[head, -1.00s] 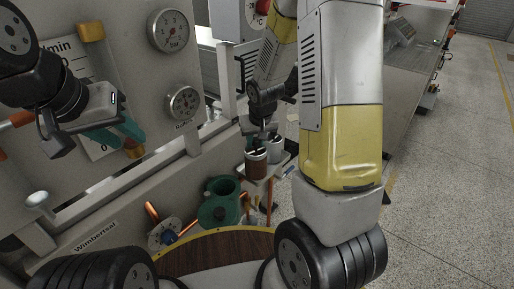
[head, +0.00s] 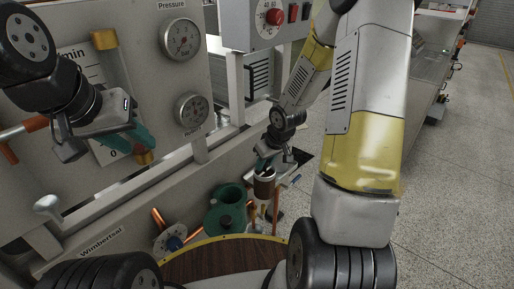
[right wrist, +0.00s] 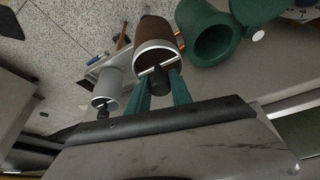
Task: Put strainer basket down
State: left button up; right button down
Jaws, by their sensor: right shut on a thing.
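The strainer basket appears to be the brown cylinder with a pale rim and crossbar (right wrist: 154,38); it also shows in the head view (head: 264,187). My right gripper (head: 265,160) is above it, its green fingers (right wrist: 160,88) shut on the dark knob at the basket's top. A grey cylinder (right wrist: 107,88) stands beside it in the right wrist view. A small pale tray (right wrist: 96,68) is partly hidden behind both; I cannot tell whether the basket touches it. My left gripper (head: 138,142) is at the front panel, apart from the basket; its jaw gap is unclear.
An open green housing (head: 226,208) stands left of the basket. Gauges (head: 182,40) and a control box (head: 268,22) are on the machine behind. Open floor (head: 455,180) lies to the right.

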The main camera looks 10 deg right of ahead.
jog(key=w+d+f, duration=0.1)
jog(key=w+f, duration=0.3)
jog(key=w, duration=0.7)
jog(key=shift+d+f, duration=0.25)
jog(key=shift+d, duration=0.05)
jog(key=shift+f, duration=0.1)
jog(key=c, duration=1.1)
grip_release()
jog(key=shift+c, duration=0.2)
